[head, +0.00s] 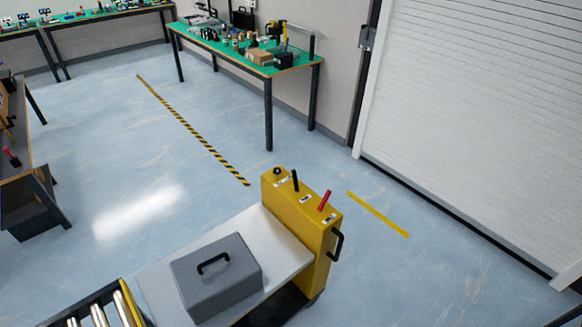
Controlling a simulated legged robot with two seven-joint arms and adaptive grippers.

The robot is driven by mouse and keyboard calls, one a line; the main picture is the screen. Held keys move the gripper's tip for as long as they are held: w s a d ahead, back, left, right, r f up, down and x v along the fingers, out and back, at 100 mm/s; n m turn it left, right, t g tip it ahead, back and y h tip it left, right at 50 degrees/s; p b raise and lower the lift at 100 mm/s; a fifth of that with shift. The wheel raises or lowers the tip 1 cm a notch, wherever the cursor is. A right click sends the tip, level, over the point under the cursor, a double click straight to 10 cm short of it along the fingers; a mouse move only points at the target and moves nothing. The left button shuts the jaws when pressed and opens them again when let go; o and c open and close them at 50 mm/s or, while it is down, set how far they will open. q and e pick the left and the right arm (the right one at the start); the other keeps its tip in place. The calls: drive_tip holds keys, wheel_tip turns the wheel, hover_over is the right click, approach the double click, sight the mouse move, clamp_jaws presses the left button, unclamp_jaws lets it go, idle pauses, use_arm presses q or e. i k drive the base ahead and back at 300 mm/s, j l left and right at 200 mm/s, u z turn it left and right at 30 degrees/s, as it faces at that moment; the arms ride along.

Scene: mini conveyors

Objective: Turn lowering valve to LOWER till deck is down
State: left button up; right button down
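A yellow lift unit (283,216) stands on the floor right of centre. Its top carries a black knob (277,171), a black lever (295,181) and a red lever (324,200), with small white labels whose text is too small to read. I cannot tell which control is the lowering valve. The grey deck (290,250) joins the yellow unit's left side, and a grey case (217,277) with a black handle sits on it. The deck's height above the floor is hard to judge. Neither of my grippers is in view.
A roller conveyor (98,312) meets the deck's left side at the bottom edge. A green-topped workbench (305,66) with tools stands behind. A dark bench (25,190) is at left. A white roller door (470,120) closes the right. The central floor is clear.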

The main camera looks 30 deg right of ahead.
sight(278, 171)
drive_tip(key=l+u, duration=0.15)
drive_tip(key=l, duration=0.65)
drive_tip(key=l+u, duration=0.15)
drive_tip(key=l, duration=0.7)
drive_tip(key=l+u, duration=0.1)
drive_tip(key=l, duration=0.7)
drive_tip(key=k+l+u, duration=0.15)
drive_tip(key=l, duration=0.65)
drive_tip(key=i, duration=0.05)
